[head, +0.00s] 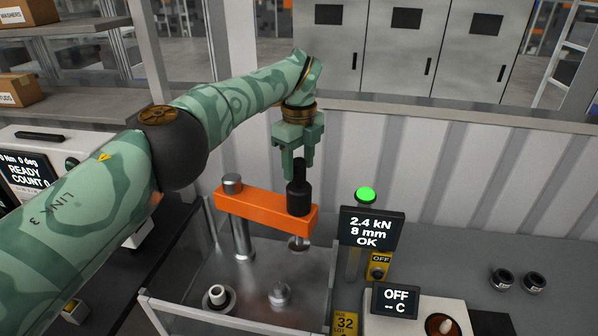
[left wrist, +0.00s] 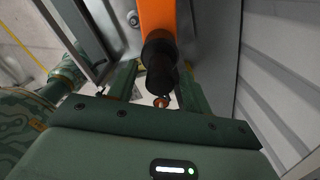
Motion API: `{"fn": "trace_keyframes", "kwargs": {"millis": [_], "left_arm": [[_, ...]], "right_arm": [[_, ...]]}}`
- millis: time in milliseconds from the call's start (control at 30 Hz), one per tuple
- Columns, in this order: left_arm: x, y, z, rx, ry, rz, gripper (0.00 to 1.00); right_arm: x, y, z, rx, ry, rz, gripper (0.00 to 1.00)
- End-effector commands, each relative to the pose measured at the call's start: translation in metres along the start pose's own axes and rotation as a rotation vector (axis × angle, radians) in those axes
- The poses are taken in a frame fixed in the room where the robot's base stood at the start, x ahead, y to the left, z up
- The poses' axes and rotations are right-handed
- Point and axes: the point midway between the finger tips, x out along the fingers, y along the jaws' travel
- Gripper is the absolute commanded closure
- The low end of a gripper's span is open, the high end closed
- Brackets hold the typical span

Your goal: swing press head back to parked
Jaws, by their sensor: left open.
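The press head is an orange arm (head: 262,209) on a steel column (head: 240,235), with a black cylinder (head: 299,196) at its right end and a steel ram under it. Below it stand a domed steel part (head: 280,294) and a white ring part (head: 217,297). My left gripper (head: 297,165) is open, fingers pointing down at the top of the black cylinder. In the left wrist view the orange arm (left wrist: 157,18) and black cylinder (left wrist: 160,60) lie between the open fingers (left wrist: 160,85). Whether the fingers touch the cylinder I cannot tell. My right gripper is not in view.
A clear-walled guard (head: 235,325) surrounds the press base. To its right are a display (head: 372,228) reading 2.4 kN, 8 mm, OK, a lit green lamp (head: 366,195) and a yellow OFF switch (head: 378,268). A corrugated wall (head: 440,160) stands behind.

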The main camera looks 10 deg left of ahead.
Motion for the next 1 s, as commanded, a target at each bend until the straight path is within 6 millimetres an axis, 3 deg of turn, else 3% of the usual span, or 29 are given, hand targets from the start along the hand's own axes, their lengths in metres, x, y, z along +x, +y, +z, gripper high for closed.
{"fn": "trace_keyframes", "kwargs": {"millis": [100, 200, 400, 700, 1000], "left_arm": [[-0.035, -0.001, 0.000, -0.002, -0.003, -0.005, 0.51], [-0.069, 0.000, -0.001, -0.003, -0.002, -0.003, 0.51], [-0.105, 0.000, 0.000, 0.000, 0.001, -0.002, 0.51], [-0.134, 0.000, 0.000, 0.001, 0.000, -0.001, 0.51], [-0.136, 0.000, 0.000, 0.001, 0.000, -0.001, 0.51]], "right_arm": [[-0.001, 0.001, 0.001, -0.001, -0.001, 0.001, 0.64], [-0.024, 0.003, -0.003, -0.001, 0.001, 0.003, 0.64], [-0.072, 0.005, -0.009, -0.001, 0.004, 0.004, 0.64], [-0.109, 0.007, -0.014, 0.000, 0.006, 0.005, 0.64], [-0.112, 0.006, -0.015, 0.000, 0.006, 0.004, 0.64]]}}
